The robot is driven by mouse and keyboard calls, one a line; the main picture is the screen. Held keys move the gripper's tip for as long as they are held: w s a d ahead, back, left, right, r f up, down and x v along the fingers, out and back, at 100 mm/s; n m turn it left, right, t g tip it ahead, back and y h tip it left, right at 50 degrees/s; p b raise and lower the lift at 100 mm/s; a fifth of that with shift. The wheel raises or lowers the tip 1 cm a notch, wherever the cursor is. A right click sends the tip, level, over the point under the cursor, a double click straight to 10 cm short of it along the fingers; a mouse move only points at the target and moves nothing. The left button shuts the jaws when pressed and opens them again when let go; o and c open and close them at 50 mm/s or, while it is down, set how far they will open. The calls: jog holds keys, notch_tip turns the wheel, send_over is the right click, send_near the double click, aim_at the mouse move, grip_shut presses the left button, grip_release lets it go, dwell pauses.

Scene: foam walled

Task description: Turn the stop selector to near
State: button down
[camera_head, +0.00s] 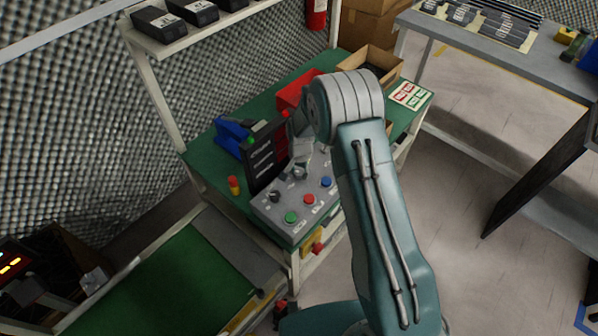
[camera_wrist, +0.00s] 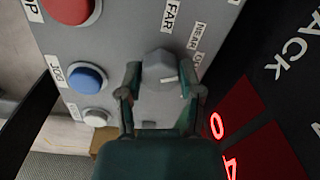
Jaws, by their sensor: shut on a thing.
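The stop selector (camera_wrist: 158,62) is a grey knob with a short white mark, beside printed labels FAR (camera_wrist: 171,15) and NEAR (camera_wrist: 195,36) in the wrist view. A third label beside them is partly cut off. My gripper (camera_wrist: 160,75) has one finger on each side of the knob and is shut on it. Exactly which label the mark lines up with, I cannot tell. In the head view my gripper (camera_head: 299,166) is low over the far part of the grey control panel (camera_head: 268,212), and my arm partly hides that area.
The panel carries a green button (camera_head: 291,217), a red button (camera_head: 309,199), a blue button (camera_head: 326,182) and another dark knob (camera_head: 274,196). A black display board (camera_head: 262,160) with red digits stands close beside the selector. A blue bin (camera_head: 230,135) and red bin (camera_head: 295,92) are behind.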

aim_at(299, 172)
jog(key=shift+n, duration=2)
jog(key=shift+c, duration=1.3)
grip_release()
jog(key=shift+w+f, duration=0.1)
notch_tip(299, 172, up, 12)
